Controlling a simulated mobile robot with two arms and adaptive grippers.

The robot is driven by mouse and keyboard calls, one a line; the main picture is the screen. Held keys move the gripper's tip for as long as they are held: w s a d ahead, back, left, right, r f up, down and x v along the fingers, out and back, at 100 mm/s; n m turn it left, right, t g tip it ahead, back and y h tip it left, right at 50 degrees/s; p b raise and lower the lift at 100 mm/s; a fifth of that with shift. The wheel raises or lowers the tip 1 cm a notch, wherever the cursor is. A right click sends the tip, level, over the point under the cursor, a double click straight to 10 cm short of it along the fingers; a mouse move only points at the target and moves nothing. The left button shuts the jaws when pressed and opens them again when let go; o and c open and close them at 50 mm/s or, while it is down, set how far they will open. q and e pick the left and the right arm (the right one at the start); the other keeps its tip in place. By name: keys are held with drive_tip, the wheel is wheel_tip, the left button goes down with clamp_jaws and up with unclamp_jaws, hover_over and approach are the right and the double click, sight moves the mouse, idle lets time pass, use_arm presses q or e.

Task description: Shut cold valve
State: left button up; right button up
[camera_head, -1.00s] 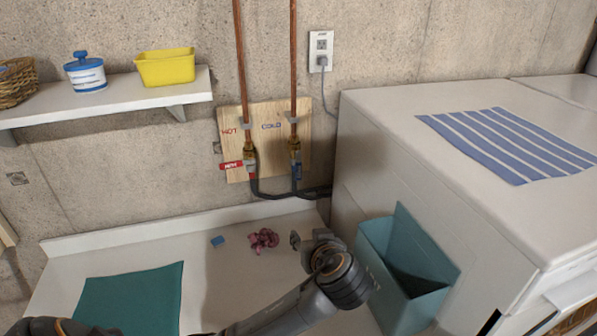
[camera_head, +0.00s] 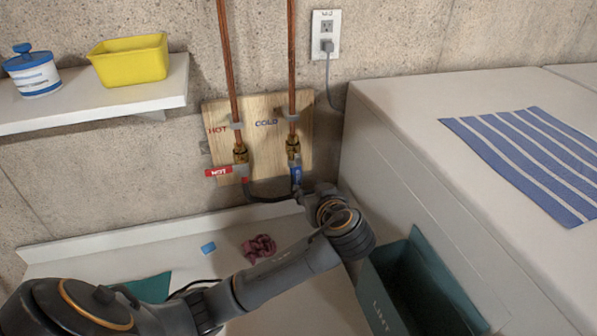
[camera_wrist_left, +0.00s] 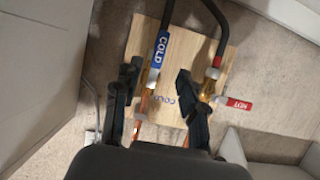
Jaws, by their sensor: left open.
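The cold valve (camera_head: 294,148) is a brass fitting on the right copper pipe, on a wooden board (camera_head: 268,165) marked HOT and COLD. Its blue lever (camera_head: 296,173) points down, in line with the pipe. In the left wrist view the blue COLD lever (camera_wrist_left: 161,50) shows large, between the two finger directions and nearer the left finger. My left gripper (camera_head: 307,194) is open, just below and right of the lever in the head view, its fingers partly hidden by the wrist. In its wrist view the gripper (camera_wrist_left: 158,78) holds nothing. My right gripper is not in view.
The hot valve's red lever (camera_head: 218,172) points left, close by. Dark hoses (camera_head: 265,198) run below the valves. A white machine (camera_head: 400,160) with a striped cloth (camera_head: 530,155) and a teal LINT bin (camera_head: 372,297) stand right. A pink cloth (camera_head: 259,248) and blue block (camera_head: 208,247) lie below.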

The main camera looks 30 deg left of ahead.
sight(298, 177)
use_arm(q)
drive_tip(key=x, duration=0.1)
drive_tip(key=p+x, duration=0.1)
drive_tip(key=x, duration=0.1)
drive_tip(key=p+x, duration=0.1)
drive_tip(key=x, duration=0.1)
drive_tip(key=shift+a+r, duration=0.2)
drive_tip(key=shift+a, duration=0.2)
drive_tip(key=p+x, duration=0.1)
drive_tip(key=x, duration=0.3)
drive_tip(key=shift+w+f, duration=0.2)
drive_tip(key=shift+w, duration=0.15)
drive_tip(key=shift+w+a+f, duration=0.15)
drive_tip(key=shift+a, duration=0.1)
drive_tip(key=shift+w+a+f+p, duration=0.15)
drive_tip(key=shift+p, duration=0.15)
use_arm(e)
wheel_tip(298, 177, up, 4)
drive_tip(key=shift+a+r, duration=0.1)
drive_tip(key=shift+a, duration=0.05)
use_arm(q)
drive_tip(key=shift+a, duration=0.1)
drive_tip(key=shift+c, duration=0.4)
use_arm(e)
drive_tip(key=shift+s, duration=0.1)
